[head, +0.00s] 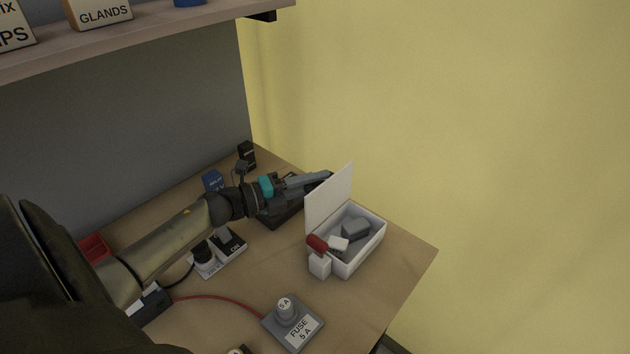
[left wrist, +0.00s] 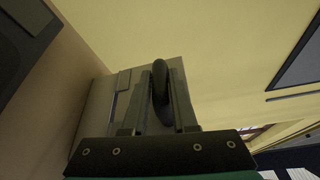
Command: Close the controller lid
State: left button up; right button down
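The controller box (head: 372,252) is a white open-topped box near the table's right edge, with grey and white blocks inside. Its white lid (head: 326,203) stands raised on the left long side, close to upright. My left gripper (head: 320,177) is behind the lid, on its outer side, with its dark tips close to the lid's upper part; contact cannot be told. My right gripper is not in view.
A red-topped white piece (head: 319,263) stands at the box's near left corner. A grey fuse block (head: 293,322) with a red cable sits nearer. A dark item (head: 280,214) lies under my left wrist. A shelf (head: 140,42) hangs above at left.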

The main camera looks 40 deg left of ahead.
pick_arm(q)
grip_shut()
dwell(1.0)
